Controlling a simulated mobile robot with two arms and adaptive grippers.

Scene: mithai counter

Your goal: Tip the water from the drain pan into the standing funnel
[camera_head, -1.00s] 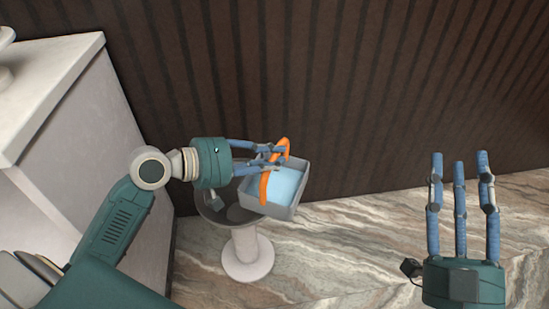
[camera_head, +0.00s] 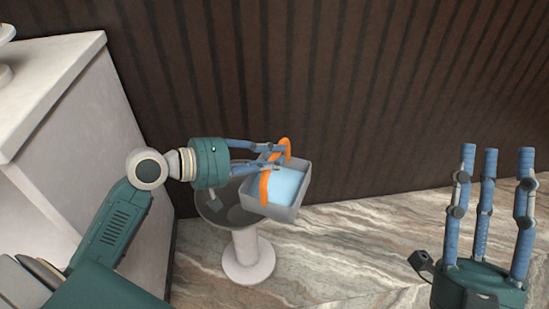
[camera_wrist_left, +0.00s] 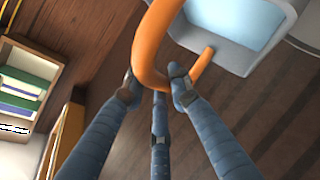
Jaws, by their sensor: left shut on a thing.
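The grey drain pan (camera_head: 284,211) holds light blue water (camera_head: 287,185) and has an orange handle (camera_head: 265,188) arching over it. My left gripper (camera_head: 275,158) is shut on the handle and holds the pan over the right part of a dark round top on a pale pedestal, the standing funnel (camera_head: 213,207). The pan hides part of that top. The left wrist view shows the fingers around the orange handle (camera_wrist_left: 150,45), with the pan (camera_wrist_left: 225,50) beyond. My right gripper (camera_head: 495,155) is at the right, fingers spread and empty.
A white cabinet (camera_head: 75,130) stands at the left. A dark ribbed wall (camera_head: 370,90) runs behind. The marble floor (camera_head: 350,245) is clear between the funnel and my right gripper. The left wrist view shows a wooden shelf with boxes (camera_wrist_left: 25,90).

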